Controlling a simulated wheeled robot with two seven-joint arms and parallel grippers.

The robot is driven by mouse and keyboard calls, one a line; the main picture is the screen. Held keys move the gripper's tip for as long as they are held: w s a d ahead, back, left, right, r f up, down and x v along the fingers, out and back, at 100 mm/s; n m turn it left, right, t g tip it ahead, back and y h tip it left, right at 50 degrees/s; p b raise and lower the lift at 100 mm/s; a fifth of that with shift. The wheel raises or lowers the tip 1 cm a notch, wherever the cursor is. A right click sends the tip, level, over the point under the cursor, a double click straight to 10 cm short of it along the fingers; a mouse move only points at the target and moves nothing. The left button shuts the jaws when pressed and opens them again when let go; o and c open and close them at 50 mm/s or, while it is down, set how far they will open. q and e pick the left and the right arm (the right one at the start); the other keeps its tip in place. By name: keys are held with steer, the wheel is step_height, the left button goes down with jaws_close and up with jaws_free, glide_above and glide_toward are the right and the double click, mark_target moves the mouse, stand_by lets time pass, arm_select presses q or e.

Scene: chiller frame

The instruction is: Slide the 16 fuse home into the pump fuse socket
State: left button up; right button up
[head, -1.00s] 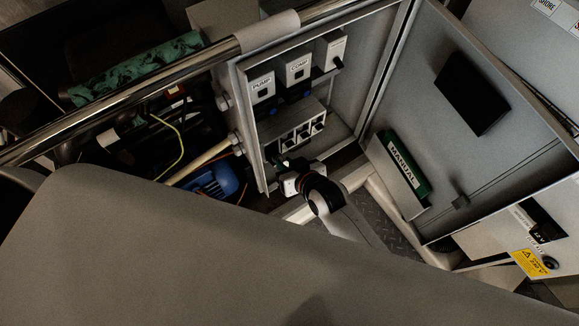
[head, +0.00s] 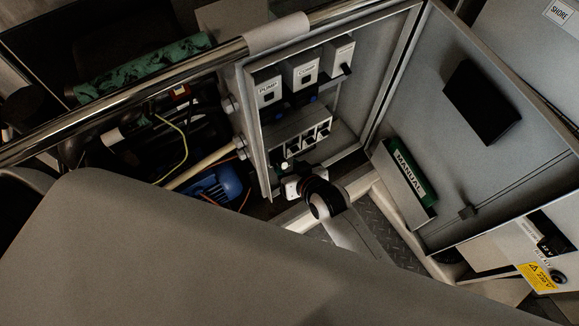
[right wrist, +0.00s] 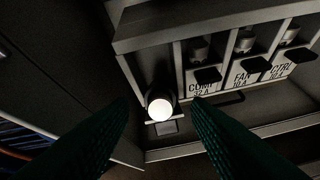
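The fuse block (head: 300,138) is low in the open cabinet. In the right wrist view the block (right wrist: 150,42) has bays labelled COMP, FAN and CTRL. The fuse (right wrist: 161,108) shows end-on as a bright white disc with a dark body behind it, at the leftmost bay. No label is readable there, and how deep the fuse sits cannot be told. My right gripper (right wrist: 161,104) has its dark green fingers apart, one on each side of the fuse, with gaps visible. In the head view this gripper (head: 285,167) is just below the block. My left gripper is not in view.
Switches labelled PUMP (head: 268,88) and COMP (head: 302,70) are above the block. The cabinet door (head: 440,150), with a green MANUAL holder (head: 410,173), stands open at right. A metal rail (head: 130,95) crosses the upper left. A blue motor (head: 212,184) lies left of the cabinet.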

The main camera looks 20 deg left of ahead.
steer(key=v, duration=1.2)
steer(key=shift+p, duration=0.45)
